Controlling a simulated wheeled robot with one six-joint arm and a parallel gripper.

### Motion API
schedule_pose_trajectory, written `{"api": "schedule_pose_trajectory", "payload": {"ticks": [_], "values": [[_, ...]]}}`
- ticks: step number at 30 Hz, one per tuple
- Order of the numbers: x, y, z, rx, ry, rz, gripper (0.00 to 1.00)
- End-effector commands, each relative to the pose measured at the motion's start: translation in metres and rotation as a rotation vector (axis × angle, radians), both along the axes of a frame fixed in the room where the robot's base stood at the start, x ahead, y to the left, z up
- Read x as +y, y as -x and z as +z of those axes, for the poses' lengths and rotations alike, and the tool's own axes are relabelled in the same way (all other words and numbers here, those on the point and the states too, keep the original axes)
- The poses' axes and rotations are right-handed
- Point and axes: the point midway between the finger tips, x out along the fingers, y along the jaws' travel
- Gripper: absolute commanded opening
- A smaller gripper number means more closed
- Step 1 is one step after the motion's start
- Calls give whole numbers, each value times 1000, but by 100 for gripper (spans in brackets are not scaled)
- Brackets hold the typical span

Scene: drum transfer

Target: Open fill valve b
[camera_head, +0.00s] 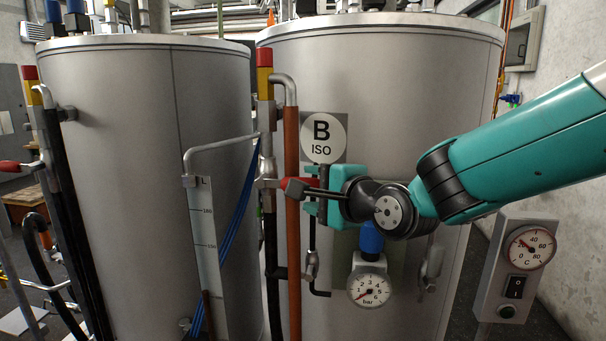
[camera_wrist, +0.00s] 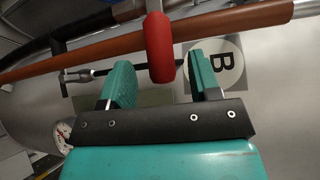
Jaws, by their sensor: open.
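The valve lever with a red handle (camera_head: 293,187) sits on the pipework in front of the right drum (camera_head: 400,90), beside its "B ISO" sign (camera_head: 323,138). The lever sticks out roughly level to the right, across the orange-brown pipe. My gripper (camera_head: 311,190) is open, with its teal fingertips just right of the handle's end. In the wrist view the red handle (camera_wrist: 160,45) is upright in the picture, and its near end shows between the two open fingers (camera_wrist: 160,75). Neither finger visibly touches it.
An orange-brown vertical pipe (camera_head: 291,230) runs close behind the handle. A pressure gauge (camera_head: 369,288) hangs below my gripper. A temperature box (camera_head: 514,270) stands at the right. The left drum (camera_head: 150,180) has its own red lever (camera_head: 18,167).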

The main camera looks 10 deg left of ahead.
Motion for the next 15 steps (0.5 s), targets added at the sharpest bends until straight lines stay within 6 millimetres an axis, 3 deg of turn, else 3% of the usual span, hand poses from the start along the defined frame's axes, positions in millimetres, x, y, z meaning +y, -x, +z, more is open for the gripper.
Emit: {"api": "schedule_pose_trajectory", "payload": {"ticks": [6, 15], "values": [[22, -22, -2, -1, 1, 1, 57], [28, -29, -6, -1, 0, 0, 57]]}}
